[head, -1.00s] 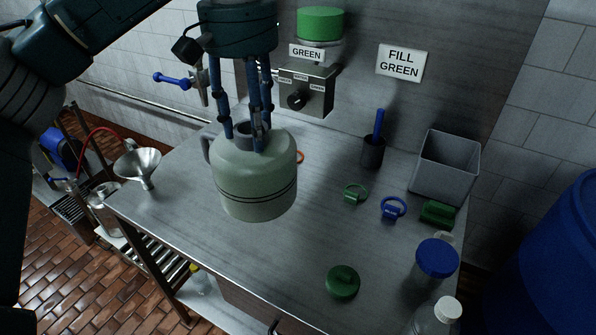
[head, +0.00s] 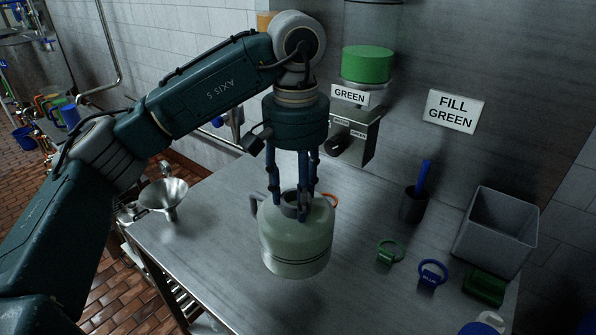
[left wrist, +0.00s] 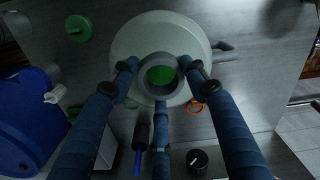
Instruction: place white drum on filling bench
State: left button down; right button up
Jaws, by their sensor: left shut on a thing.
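The white drum (head: 297,243), a pale grey-green jug-like vessel with two dark bands and a side handle, is upright at the left part of the filling bench (head: 205,240). My left gripper (head: 296,208) comes from above and is shut on the drum's grey neck. In the left wrist view the drum (left wrist: 135,42) shows from above, with the fingers (left wrist: 160,85) around the neck and green showing inside the opening. I cannot tell whether the drum's base touches the bench or is slightly above it. My right gripper is not in view.
A green dispenser (head: 367,65) and a "FILL GREEN" sign (head: 457,111) are at the wall. A metal funnel (head: 164,194) is at the bench's left.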

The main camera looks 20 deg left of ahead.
pick_arm(q)
jog(key=shift+f+p, duration=0.95)
jog(key=shift+f, duration=3.65)
jog(key=shift+w+f, duration=0.1)
jog(key=shift+f, duration=0.4)
jog(key=c, duration=0.9)
grip_release()
jog(key=shift+f, duration=0.1)
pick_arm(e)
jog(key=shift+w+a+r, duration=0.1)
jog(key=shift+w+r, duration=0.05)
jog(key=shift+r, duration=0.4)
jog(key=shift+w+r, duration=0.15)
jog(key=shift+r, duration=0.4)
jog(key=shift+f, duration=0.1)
pick_arm(q)
jog(key=shift+r, duration=0.45)
notch_tip(320, 180, up, 11)
jog(key=b, duration=0.2)
jog(key=shift+b, duration=0.4)
jog(key=shift+r, duration=0.1)
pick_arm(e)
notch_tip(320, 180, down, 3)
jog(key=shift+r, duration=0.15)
